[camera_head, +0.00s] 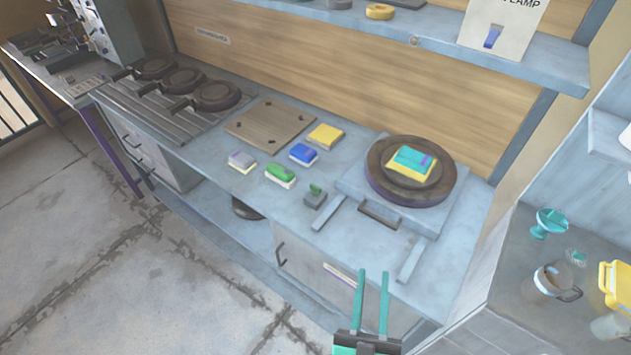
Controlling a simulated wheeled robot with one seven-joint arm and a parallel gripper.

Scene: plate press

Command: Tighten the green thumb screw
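A small grey block (314,199) stands on the counter left of the round press. A green knob (316,189), which looks like the green thumb screw, sticks up from its top. It is too small to tell how far it is screwed in. My gripper (373,273) has two long teal fingers at the bottom centre of the view. The fingers are apart with nothing between them. The gripper is nearer to me than the counter's front edge, well below and right of the green knob.
A dark round plate (382,182) holds a yellow and teal block (412,160). Green (280,174), blue (303,154), yellow (325,136) and grey-purple (242,161) blocks lie left of the knob. Two grey bars (328,211) (410,260) extend in front of the press. A shelf (440,30) hangs above.

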